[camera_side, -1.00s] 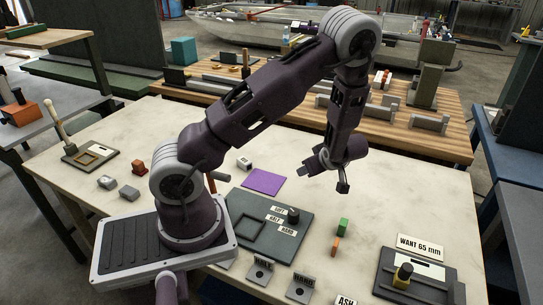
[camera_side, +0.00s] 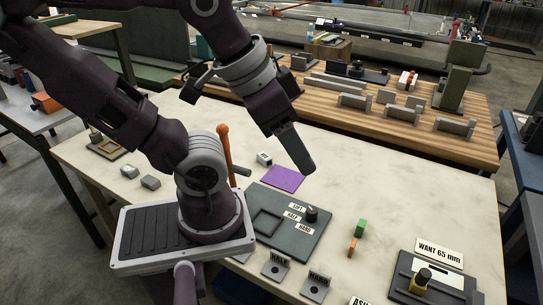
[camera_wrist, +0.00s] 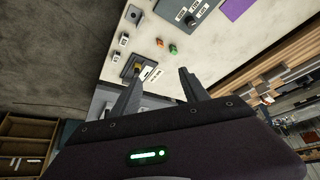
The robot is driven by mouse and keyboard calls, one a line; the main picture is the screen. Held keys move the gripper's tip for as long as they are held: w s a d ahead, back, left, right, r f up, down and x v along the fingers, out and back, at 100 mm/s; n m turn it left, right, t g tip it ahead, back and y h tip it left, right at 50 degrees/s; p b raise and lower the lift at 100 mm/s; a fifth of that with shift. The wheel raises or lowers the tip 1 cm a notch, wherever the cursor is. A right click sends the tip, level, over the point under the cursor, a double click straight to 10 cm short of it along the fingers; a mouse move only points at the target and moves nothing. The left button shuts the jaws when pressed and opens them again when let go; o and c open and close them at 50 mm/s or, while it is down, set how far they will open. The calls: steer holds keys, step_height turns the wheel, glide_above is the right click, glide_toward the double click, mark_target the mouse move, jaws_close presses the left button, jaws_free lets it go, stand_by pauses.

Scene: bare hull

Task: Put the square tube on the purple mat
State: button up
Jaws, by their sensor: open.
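The purple mat (camera_side: 283,178) lies flat and bare on the pale table, behind the dark grey panel; a corner of it shows at the top of the wrist view (camera_wrist: 236,9). A small pale block with a dark opening (camera_side: 264,159) lies just behind the mat, apart from it; it looks like the square tube, but it is too small to be sure. My gripper (camera_side: 303,165) is raised, its finger overlapping the mat's right edge in the picture. In the wrist view its two fingers (camera_wrist: 158,84) are spread with nothing between them.
A dark grey panel (camera_side: 263,249) with a knob lies in front of the mat. Green (camera_side: 361,227) and orange (camera_side: 352,247) blocks stand to its right. Two grey blocks lie at left, one here (camera_side: 150,182). A gauge stand (camera_side: 421,282) is at front right. The table's right middle is clear.

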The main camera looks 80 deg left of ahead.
steer(key=w+a+f+n+g, duration=0.1)
steer(key=w+a+f+n, duration=0.2)
steer(key=w+a+n, duration=0.45)
steer(key=w+a+f+n+g, duration=0.25)
steer(key=w+a+n, duration=0.25)
steer(key=w+a, duration=0.4)
steer(key=n+g, duration=0.2)
steer(key=n, duration=0.8)
glide_above(264, 156)
step_height(264, 156, down, 20)
steer(key=shift+r, duration=0.15)
step_height(264, 156, down, 7)
steer(key=shift+r, duration=0.15)
steer(key=shift+w+f, duration=0.1)
steer(key=shift+f, duration=0.15)
jaws_close()
